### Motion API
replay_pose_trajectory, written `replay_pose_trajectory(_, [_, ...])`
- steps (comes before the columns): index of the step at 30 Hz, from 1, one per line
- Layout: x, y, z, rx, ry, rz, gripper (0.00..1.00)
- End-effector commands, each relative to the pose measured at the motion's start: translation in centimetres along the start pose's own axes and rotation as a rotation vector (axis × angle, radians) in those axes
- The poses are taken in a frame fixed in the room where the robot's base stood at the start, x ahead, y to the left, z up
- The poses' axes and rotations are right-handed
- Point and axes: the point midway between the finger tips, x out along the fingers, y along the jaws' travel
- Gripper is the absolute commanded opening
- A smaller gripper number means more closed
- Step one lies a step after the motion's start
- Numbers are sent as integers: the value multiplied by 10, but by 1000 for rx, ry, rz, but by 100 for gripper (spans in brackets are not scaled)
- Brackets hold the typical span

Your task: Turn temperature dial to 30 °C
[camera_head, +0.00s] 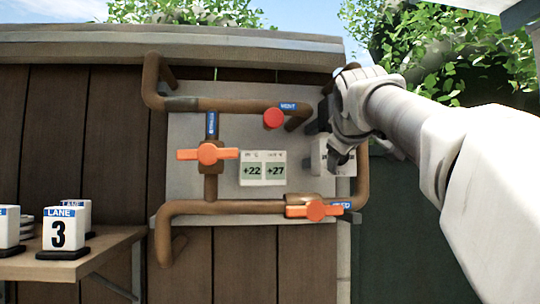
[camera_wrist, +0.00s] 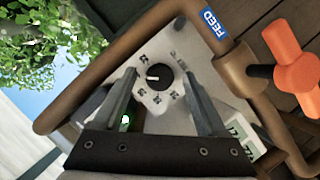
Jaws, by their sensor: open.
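The temperature dial (camera_wrist: 159,76) is a round black knob with a white pointer mark, on a pale plate with numbers around it too small to read surely. In the wrist view its mark points left. My gripper (camera_wrist: 158,80) is open, one finger on either side of the dial, with gaps to the knob; whether the fingertips reach its depth I cannot tell. In the head view my gripper (camera_head: 326,118) is at the pale control box (camera_head: 342,158), and the arm hides the dial. A two-part display (camera_head: 263,169) reads +22 and +27.
Brown pipes (camera_head: 225,104) run around the grey panel, with a red knob (camera_head: 273,118) and orange valve handles (camera_head: 208,153) (camera_head: 314,210). In the wrist view a pipe labelled FEED (camera_wrist: 215,22) passes close by. Lane markers (camera_head: 63,231) stand on a shelf at left.

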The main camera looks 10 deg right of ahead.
Motion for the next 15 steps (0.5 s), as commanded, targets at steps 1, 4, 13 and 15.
replay_pose_trajectory(1, [0, 0, 0, 0, 0, 0, 75])
replay_pose_trajectory(4, [-4, 0, 0, 0, 1, 0, 75])
replay_pose_trajectory(13, [-57, -1, 0, 1, 6, 3, 75])
replay_pose_trajectory(15, [-75, 0, 0, 0, 5, 3, 75])
